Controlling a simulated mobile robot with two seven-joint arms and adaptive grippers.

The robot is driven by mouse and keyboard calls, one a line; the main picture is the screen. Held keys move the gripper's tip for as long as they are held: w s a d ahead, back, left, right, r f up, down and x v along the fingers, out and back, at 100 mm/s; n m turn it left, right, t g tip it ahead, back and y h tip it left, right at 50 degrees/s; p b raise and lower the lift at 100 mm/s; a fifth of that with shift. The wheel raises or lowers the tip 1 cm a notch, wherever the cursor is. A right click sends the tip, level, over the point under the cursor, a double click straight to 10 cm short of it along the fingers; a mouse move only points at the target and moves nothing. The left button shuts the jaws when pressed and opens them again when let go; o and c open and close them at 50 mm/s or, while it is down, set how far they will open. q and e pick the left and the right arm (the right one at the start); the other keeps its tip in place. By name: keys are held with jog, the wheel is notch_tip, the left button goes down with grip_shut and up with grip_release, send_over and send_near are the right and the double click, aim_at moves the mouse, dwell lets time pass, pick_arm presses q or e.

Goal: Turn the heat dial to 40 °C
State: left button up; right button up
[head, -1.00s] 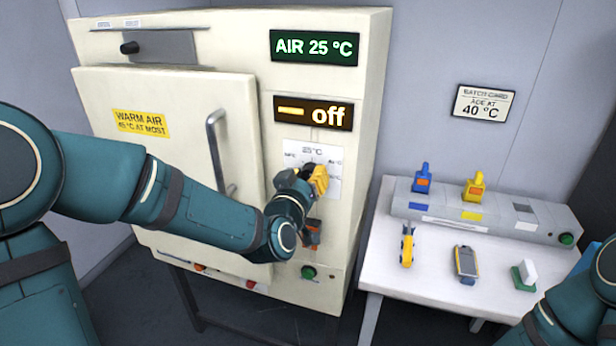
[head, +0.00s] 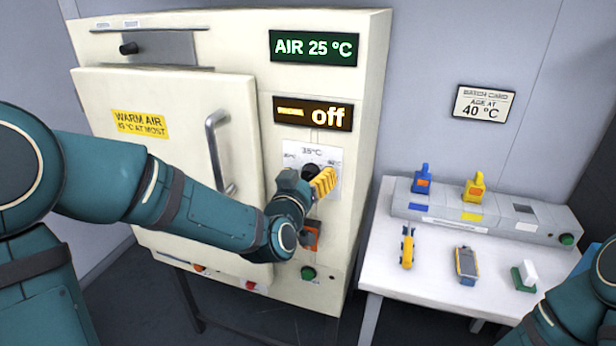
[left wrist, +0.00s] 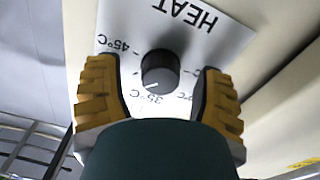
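The heat dial (left wrist: 160,70) is a round dark knob on a white plate lettered HEAT (left wrist: 225,35). In the left wrist view its white mark points toward the 35 °C label; 45 °C is on the left. The dial (head: 311,171) shows partly above my fingers in the head view. My left gripper (left wrist: 157,85) is open, its yellow fingers on either side of the dial with a visible gap on each. It also shows in the head view (head: 323,182). My right arm is at the lower right; its gripper is out of view.
The cream cabinet (head: 378,60) has an AIR 25 °C display (head: 314,47) and one reading off (head: 313,114). A batch card (head: 484,103) reads 40 °C. A white table (head: 440,290) at right holds several small items.

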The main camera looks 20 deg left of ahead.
pick_arm(q)
jog(key=shift+s, duration=0.15)
jog(key=s, duration=0.7)
jog(key=shift+s, duration=0.15)
jog(key=shift+a+f, duration=0.1)
jog(key=shift+f, duration=0.05)
